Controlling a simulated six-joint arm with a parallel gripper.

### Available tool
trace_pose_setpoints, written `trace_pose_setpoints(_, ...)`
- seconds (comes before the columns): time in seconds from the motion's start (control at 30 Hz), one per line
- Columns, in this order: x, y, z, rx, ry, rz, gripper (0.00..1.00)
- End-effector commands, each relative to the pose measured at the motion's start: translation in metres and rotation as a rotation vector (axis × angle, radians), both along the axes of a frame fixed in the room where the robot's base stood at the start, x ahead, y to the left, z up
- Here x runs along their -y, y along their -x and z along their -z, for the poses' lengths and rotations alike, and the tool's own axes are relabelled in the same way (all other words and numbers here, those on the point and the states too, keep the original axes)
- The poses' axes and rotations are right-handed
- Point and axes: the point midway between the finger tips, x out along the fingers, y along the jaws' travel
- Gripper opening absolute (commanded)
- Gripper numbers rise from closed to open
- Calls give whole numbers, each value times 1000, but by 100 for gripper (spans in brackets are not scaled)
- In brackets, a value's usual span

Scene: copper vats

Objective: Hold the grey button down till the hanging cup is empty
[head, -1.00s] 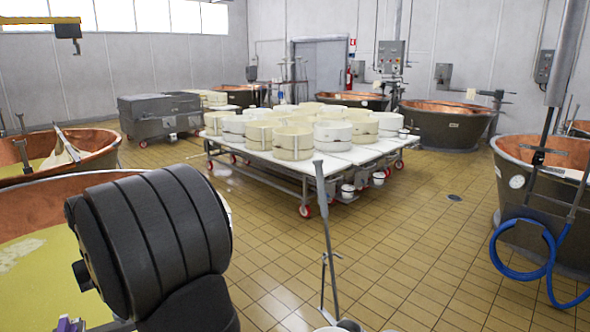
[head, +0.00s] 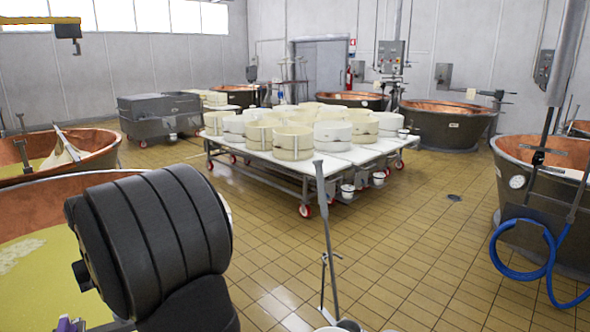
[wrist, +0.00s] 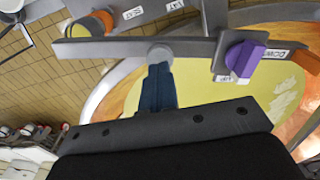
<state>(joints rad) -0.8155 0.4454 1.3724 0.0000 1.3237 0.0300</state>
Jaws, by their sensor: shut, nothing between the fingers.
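In the wrist view my gripper (wrist: 158,68) is shut, its blue fingers held together with nothing between them. The fingertips meet the lower edge of the round grey button (wrist: 160,52) on a grey bar. I cannot tell how far the button is pressed in. A small grey cup (wrist: 79,30) with an orange-yellow part shows at the upper left, beyond the bar; it seems to be the hanging cup. How full it is cannot be made out. In the head view my arm hides the button and cup.
A purple knob (wrist: 243,59) with UP and DOWN labels sits right of the button. A copper vat (head: 50,202) of yellow liquid lies below. A table of round moulds (head: 350,154) stands mid-room.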

Motion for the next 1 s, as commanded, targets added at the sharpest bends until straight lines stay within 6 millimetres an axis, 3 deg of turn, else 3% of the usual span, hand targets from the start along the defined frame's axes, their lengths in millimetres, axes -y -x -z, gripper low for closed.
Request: trace_pose_setpoints(1.0,0,0,22,-1,1,0,0)
